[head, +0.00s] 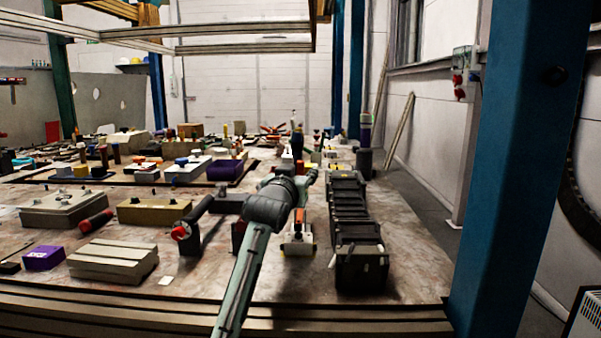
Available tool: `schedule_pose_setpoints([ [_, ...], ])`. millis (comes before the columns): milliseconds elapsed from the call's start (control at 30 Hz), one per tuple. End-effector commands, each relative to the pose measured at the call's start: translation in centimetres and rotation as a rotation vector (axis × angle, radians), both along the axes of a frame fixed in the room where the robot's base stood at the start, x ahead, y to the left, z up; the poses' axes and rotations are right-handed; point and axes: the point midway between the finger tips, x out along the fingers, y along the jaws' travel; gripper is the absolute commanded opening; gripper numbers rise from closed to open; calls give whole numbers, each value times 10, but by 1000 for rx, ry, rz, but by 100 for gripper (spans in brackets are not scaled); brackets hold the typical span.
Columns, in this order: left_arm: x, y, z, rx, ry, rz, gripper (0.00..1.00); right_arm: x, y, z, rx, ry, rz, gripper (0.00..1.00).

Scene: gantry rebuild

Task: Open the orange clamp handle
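A small orange handle (299,219) stands upright on a pale clamp-like block (298,243), just right of my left arm's dark joint. It looks like the orange clamp handle; its details are too small to make out. My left arm reaches in from the bottom and passes left of this block. My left gripper (309,177) seems to be at the arm's far end, beyond the orange handle in the picture. It is small and partly hidden by my arm, so its fingers cannot be made out. My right gripper is not in view.
A long black ribbed cable chain (347,212) lies close to the right of the clamp block. A dark clamp with a red knob (181,231) stands to the left. Many blocks crowd the table's left side. A blue post (515,170) rises at right. The table's right front is clear.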

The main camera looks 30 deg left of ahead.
Motion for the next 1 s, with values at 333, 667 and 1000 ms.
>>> schedule_pose_setpoints([
  [333,0,0,0,0,0,0,18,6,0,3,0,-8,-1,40],
  [667,0,0,0,0,0,0,0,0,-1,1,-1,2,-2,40],
  [1000,6,0,1,-9,14,-1,0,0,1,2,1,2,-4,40],
])
